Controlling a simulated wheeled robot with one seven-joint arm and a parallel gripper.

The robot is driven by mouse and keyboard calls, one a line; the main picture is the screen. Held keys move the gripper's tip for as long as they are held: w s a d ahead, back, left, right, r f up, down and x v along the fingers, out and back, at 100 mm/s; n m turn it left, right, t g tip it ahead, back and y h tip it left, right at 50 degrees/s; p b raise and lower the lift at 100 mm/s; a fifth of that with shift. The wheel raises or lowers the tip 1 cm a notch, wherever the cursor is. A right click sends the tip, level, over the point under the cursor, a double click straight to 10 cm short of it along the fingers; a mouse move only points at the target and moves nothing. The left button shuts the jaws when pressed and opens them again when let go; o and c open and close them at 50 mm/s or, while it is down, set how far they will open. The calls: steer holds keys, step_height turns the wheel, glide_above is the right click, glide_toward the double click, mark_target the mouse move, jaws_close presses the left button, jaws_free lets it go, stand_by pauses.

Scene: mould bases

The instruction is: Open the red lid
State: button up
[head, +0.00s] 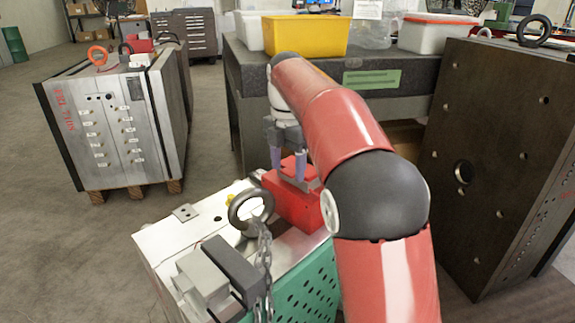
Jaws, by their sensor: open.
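A red box (296,207) with a red top stands on the near mould base, partly hidden behind my arm. I cannot make out whether its top is a separate lid. My gripper (288,170) points down at the top of this box, its two bluish fingers apart. One fingertip overlaps the top in the picture; whether it touches cannot be told. A whitish bin (432,38) with a red rim or lid (442,18) stands on the dark bench at the back right.
The near mould base (165,238) carries a lifting ring (250,208) and a chain (264,262) beside the red box. A large dark mould plate (490,150) stands at the right. A yellow bin (305,36) sits on the bench (405,108). Open floor (215,125) lies at the left.

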jaws_close()
stand_by(0.3)
steer(key=shift+r, duration=0.1)
